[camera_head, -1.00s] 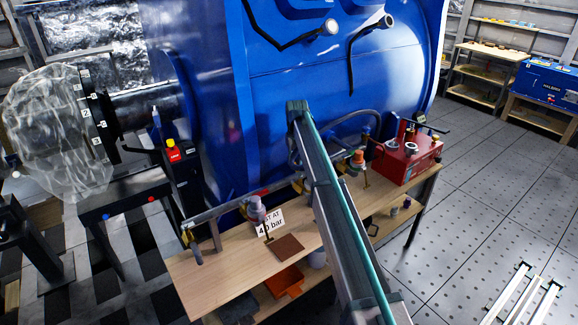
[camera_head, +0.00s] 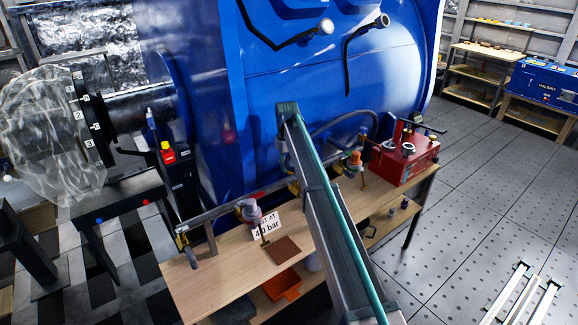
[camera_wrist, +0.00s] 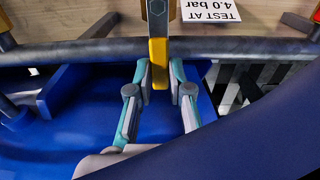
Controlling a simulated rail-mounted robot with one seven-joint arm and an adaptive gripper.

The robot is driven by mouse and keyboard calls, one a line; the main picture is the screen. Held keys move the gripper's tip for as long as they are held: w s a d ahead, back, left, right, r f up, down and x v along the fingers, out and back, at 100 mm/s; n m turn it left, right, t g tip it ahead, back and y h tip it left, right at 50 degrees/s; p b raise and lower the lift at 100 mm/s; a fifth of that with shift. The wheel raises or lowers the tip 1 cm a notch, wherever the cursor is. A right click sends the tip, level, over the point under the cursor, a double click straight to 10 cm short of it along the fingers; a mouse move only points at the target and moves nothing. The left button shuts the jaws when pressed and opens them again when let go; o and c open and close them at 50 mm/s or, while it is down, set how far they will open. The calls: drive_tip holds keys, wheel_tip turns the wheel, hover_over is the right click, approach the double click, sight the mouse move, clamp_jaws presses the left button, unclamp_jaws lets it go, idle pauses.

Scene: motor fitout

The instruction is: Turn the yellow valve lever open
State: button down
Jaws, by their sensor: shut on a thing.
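The yellow valve lever (camera_wrist: 158,66) shows in the wrist view, pointing down from a grey valve body with a hex nut (camera_wrist: 157,8) at the top edge. My gripper (camera_wrist: 158,78) has one fingertip on each side of the lever's lower end and is shut on it. The lever lies across a dark horizontal pipe (camera_wrist: 90,50). In the head view my arm hides the gripper, and only a small yellowish part shows beside the arm, too small to identify.
A wooden bench (camera_head: 205,277) carries a "TEST AT 4.0 bar" sign (camera_head: 266,227) and a red pump box (camera_head: 405,157). The sign also shows in the wrist view (camera_wrist: 210,9). A large blue tank (camera_head: 340,85) stands close behind. Open floor (camera_head: 480,200) lies to the right.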

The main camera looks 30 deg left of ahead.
drive_tip(key=c, duration=1.1)
unclamp_jaws()
drive_tip(key=shift+o, duration=0.2)
wheel_tip(320, 180, up, 12)
